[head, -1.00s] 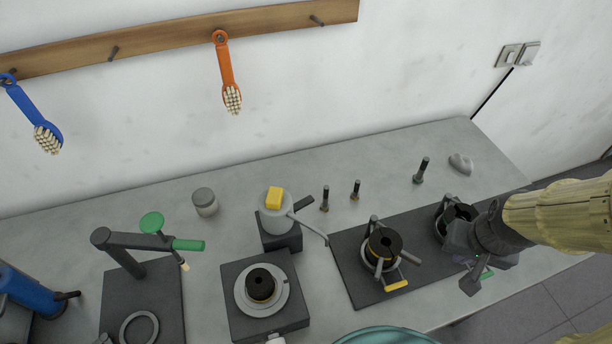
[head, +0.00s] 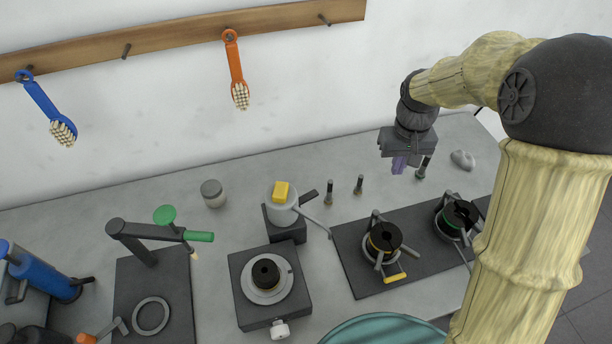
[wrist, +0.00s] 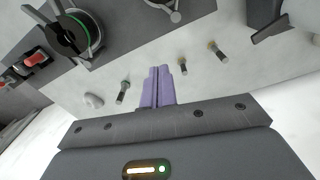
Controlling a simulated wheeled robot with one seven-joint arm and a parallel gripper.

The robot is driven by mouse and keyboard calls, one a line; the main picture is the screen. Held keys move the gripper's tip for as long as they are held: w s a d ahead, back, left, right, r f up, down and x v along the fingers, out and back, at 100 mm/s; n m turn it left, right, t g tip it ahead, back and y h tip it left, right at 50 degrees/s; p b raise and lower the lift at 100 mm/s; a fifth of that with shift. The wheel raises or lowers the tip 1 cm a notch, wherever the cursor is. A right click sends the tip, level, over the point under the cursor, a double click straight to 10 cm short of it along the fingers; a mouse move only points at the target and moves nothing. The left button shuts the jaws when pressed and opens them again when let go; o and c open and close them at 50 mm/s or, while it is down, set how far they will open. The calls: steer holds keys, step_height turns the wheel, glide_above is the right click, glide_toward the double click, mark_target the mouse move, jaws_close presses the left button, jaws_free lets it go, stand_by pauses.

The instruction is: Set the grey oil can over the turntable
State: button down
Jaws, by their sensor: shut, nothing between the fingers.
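The grey oil can (head: 279,212), with a yellow top, a dark handle and a long thin spout pointing right, stands upright on a dark block behind the turntable. The turntable (head: 248,309) is a dark square base with a round pale plate and a white knob at its front. A black spool (head: 266,274) sits at the middle of the plate. My gripper (head: 400,166) is well to the right of the can, above the back of the bench. Its purple fingers (wrist: 158,86) are together and empty in the wrist view.
A dark plate with two spool holders (head: 383,240) lies right of the can. Several short upright pegs (head: 329,192) stand behind it. A lidded jar (head: 213,193) and a stand with a green-tipped arm (head: 150,230) are to the left. Brushes hang on the wall rail.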

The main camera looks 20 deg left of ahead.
steer(key=s+a+f+n+g+h+p, duration=0.1)
steer(key=a+n, duration=0.4)
steer(key=a, duration=2.1)
steer(key=f+g+h+p, duration=0.1)
steer(key=p, duration=0.1)
steer(key=shift+s+n+p, duration=0.2)
steer(key=shift+n+p, duration=0.15)
steer(key=shift+n, duration=0.05)
steer(key=shift+f, duration=0.1)
steer(key=s+d+f+p, duration=0.3)
steer(key=d+f+p, duration=0.2)
steer(key=f, duration=0.4)
steer(key=shift+d+f+p, duration=0.2)
steer(key=shift+p, duration=0.35)
steer(key=shift+s+a, duration=0.1)
steer(key=shift+s, duration=0.15)
